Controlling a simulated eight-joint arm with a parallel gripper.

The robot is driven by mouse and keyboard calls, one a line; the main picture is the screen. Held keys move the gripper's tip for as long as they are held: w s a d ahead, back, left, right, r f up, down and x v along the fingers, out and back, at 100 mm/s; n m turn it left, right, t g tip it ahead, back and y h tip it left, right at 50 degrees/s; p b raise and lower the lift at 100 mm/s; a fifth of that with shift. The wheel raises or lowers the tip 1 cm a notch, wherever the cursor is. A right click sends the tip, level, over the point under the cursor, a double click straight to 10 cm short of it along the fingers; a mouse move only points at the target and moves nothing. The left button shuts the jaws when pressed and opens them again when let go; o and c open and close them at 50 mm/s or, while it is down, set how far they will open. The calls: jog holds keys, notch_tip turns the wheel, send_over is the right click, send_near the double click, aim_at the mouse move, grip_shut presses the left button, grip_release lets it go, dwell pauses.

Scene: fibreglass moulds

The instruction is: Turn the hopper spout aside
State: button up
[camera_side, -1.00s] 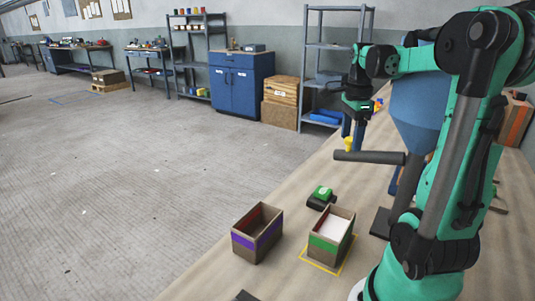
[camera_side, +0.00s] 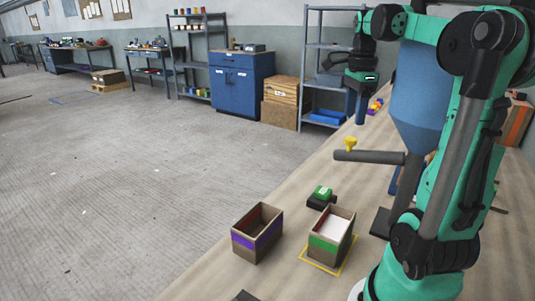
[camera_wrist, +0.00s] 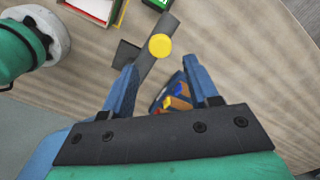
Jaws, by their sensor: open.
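The blue hopper (camera_side: 418,100) stands on the bench, partly hidden by my arm. Its grey spout (camera_side: 375,157) points left in the side view, with a yellow knob (camera_side: 351,144) upright near its free end. My gripper (camera_side: 359,121) is open and empty above the knob, fingers pointing down, apart from it. In the wrist view the knob (camera_wrist: 160,46) lies just beyond the gap between the blue fingertips (camera_wrist: 160,65), and the spout (camera_wrist: 168,28) runs under it. The join of spout and hopper is hidden in the wrist view.
A green-striped box (camera_side: 324,245) with white contents stands inside a yellow outline. A purple-striped box (camera_side: 257,238) stands left of it. A small black device with a green top (camera_side: 321,197) sits behind them. Coloured pieces (camera_wrist: 178,97) lie in a container below the fingers.

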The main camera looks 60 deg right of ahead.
jog(key=shift+w+a, duration=0.2)
jog(key=shift+a, duration=0.2)
jog(key=c, duration=0.3)
jog(key=a+m+g, duration=0.1)
jog(key=a, duration=0.1)
jog(key=w+a+r+m+g+h, duration=0.1)
jog(key=a, duration=0.1)
jog(key=w+a+g+h, duration=0.1)
jog(key=a, duration=0.1)
jog(key=shift+w+a+r+m, duration=0.15)
jog(key=shift+a+r+m, duration=0.05)
jog(key=shift+m, duration=0.2)
grip_shut()
jog(key=m+g+h, duration=0.1)
jog(key=m+h, duration=0.2)
jog(key=h, duration=0.1)
send_near(353, 153)
notch_tip(353, 153, down, 3)
jog(key=s+a, duration=0.2)
jog(key=d, duration=0.3)
jog(key=shift+w+d+f, duration=0.15)
jog(key=shift+d+f, duration=0.2)
jog(key=shift+f, duration=0.05)
jog(key=shift+d, duration=0.35)
jog(key=shift+d, duration=0.1)
jog(key=shift+w+d, duration=0.1)
jog(key=shift+d, duration=1.85)
